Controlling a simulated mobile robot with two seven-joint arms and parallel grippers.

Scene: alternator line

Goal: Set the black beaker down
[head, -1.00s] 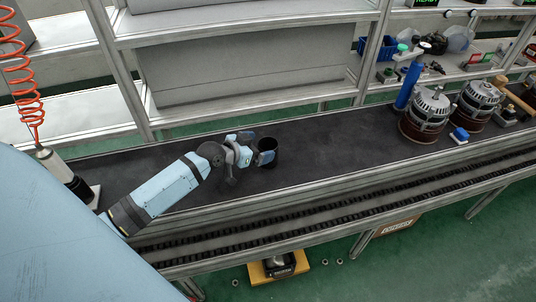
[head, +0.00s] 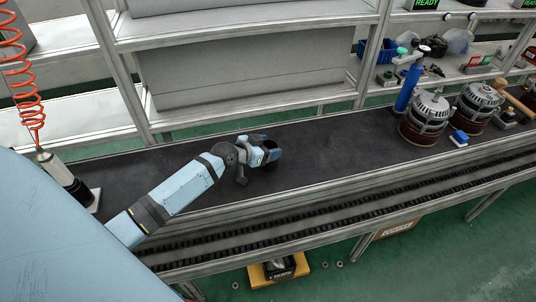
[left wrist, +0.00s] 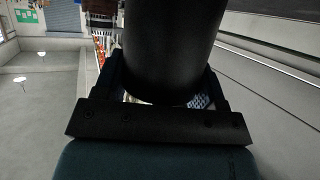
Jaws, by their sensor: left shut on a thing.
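The black beaker (head: 274,161) shows in the head view at the end of my left arm, over the dark bench mat (head: 330,150). My left gripper (head: 268,152) is shut on it and hides part of it. In the left wrist view the beaker (left wrist: 170,50) fills the upper middle as a dark cylinder, between the two fingers of the gripper (left wrist: 165,92). I cannot tell whether its base touches the mat. My right gripper is not in view.
A blue cylinder (head: 407,88) and two alternators (head: 425,120) stand on the mat to the right, with a small blue part (head: 459,137) near them. A black-and-white tool (head: 65,175) stands at the left. The mat's middle is clear.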

